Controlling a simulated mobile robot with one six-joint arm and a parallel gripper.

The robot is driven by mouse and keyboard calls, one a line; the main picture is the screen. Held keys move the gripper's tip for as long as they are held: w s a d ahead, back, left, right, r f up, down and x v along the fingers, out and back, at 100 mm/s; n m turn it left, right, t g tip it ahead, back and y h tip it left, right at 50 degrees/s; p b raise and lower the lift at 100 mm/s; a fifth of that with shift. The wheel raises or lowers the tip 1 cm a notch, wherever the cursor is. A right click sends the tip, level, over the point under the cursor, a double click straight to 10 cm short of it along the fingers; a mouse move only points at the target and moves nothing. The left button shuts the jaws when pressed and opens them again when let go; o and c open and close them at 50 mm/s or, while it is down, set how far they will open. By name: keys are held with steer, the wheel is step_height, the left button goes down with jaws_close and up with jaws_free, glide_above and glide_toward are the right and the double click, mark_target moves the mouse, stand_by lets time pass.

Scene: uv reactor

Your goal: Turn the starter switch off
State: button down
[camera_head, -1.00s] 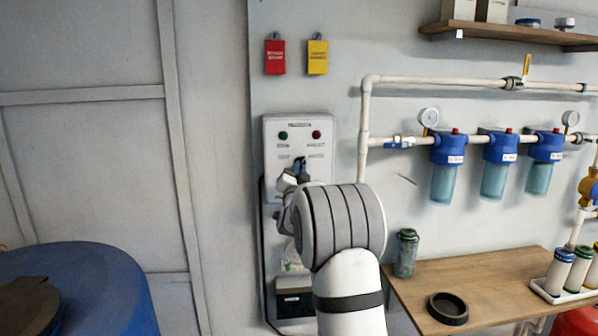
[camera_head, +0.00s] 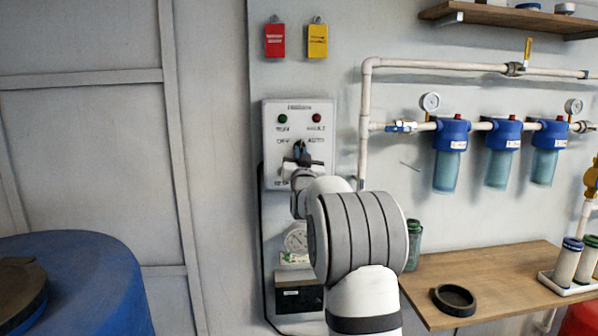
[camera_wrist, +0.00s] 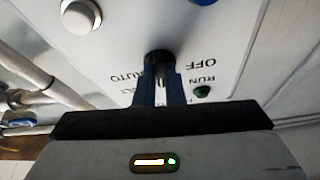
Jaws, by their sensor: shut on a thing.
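The starter box (camera_head: 275,118) is a pale panel on the wall, with a green lamp, a red lamp and labels that include OFF and AUTO. It also shows upside down in the wrist view (camera_wrist: 215,35). The starter switch is a dark round knob (camera_wrist: 158,57) in the middle of the panel. My gripper (camera_wrist: 159,72) is at the panel with its dark fingers shut on the knob. In the head view my gripper (camera_head: 300,155) hides most of the knob. The knob's exact pointing direction cannot be told.
White pipes (camera_head: 364,120) and blue filter housings (camera_head: 451,150) are on the wall to the right. A wooden bench (camera_head: 495,270) with a dark ring (camera_head: 452,299) is at the lower right. A blue barrel (camera_head: 95,280) stands at the lower left. Two tags hang above the box.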

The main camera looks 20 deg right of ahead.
steer(key=shift+s+d+r+n+t+y+b, duration=0.15)
steer(key=shift+n+y+b, duration=0.75)
steer(key=shift+n, duration=0.95)
steer(key=shift+w+d+f+n+t+y+b, duration=0.15)
steer(key=shift+n+y+b, duration=0.7)
steer(key=shift+n, duration=0.95)
steer(key=shift+s+d+r+n+t+y+b, duration=0.15)
steer(key=shift+n+y+b, duration=0.7)
steer(key=shift+n, duration=1)
steer(key=shift+y, duration=0.4)
steer(key=c, duration=1.5)
jaws_free()
steer(key=b+v, duration=0.1)
steer(key=v, duration=0.6)
steer(key=shift+s, duration=0.35)
steer(key=shift+a, duration=0.1)
